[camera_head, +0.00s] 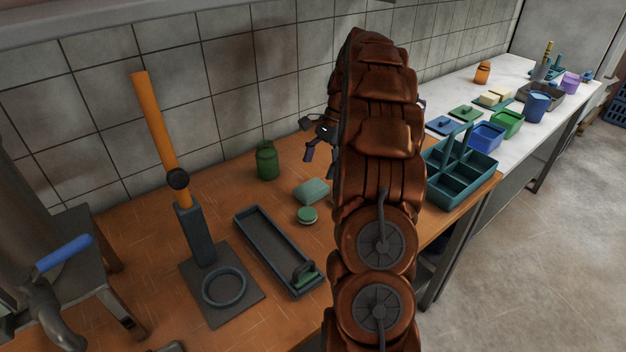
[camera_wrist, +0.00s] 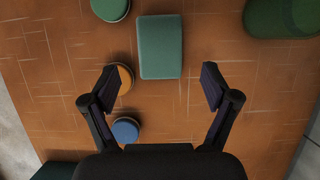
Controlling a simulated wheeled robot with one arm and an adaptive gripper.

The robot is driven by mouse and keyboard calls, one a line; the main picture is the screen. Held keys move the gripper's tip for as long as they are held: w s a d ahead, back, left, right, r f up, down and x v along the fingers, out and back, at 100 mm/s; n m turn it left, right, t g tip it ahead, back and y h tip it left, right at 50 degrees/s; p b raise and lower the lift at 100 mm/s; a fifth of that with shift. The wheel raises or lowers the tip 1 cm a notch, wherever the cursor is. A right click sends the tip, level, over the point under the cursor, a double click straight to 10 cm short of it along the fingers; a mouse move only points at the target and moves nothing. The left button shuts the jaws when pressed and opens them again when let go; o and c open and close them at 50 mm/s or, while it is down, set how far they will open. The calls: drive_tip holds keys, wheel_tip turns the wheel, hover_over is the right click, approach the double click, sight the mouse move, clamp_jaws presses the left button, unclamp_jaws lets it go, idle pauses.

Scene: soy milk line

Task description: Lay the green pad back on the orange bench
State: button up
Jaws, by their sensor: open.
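The green pad (camera_head: 311,191), a rounded rectangular block, lies flat on the orange bench (camera_head: 222,198). It also shows in the wrist view (camera_wrist: 160,47), beyond and between my fingertips, with nothing gripping it. My gripper (camera_wrist: 167,84) is open and empty, its two dark fingers spread wider than the pad. In the head view my gripper (camera_head: 318,142) is above the bench, behind the pad and partly hidden by my brown arm.
A green-topped round piece (camera_head: 307,215) sits beside the pad, and a green jar (camera_head: 267,161) stands behind it. Orange (camera_wrist: 125,79) and blue (camera_wrist: 125,130) round pieces lie near my left finger. A dark tray (camera_head: 265,232) and a teal divided caddy (camera_head: 455,195) flank the area.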

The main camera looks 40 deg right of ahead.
drive_tip(key=shift+b+v, duration=0.35)
drive_tip(key=shift+v, duration=2.45)
drive_tip(key=s+a+r+n+g+h, duration=0.1)
drive_tip(key=s+a+n, duration=0.35)
drive_tip(key=a, duration=0.75)
drive_tip(key=s+a+r+n+g+h, duration=0.15)
drive_tip(key=s+a+n, duration=0.3)
drive_tip(key=a, duration=0.75)
drive_tip(key=s+a+f+n, duration=0.2)
drive_tip(key=s+a+n, duration=0.1)
drive_tip(key=s, duration=0.3)
drive_tip(key=s+a+f+n+h, duration=0.1)
drive_tip(key=s+a+f+n, duration=0.1)
drive_tip(key=s, duration=0.5)
drive_tip(key=s+a+f+n+h, duration=0.1)
drive_tip(key=s+a+f+n, duration=0.2)
drive_tip(key=s, duration=0.4)
drive_tip(key=shift+s+a+n, duration=0.25)
drive_tip(key=shift+a+n, duration=0.55)
drive_tip(key=shift+a, duration=0.05)
drive_tip(key=shift+r+t, duration=0.15)
drive_tip(key=shift+t, duration=0.1)
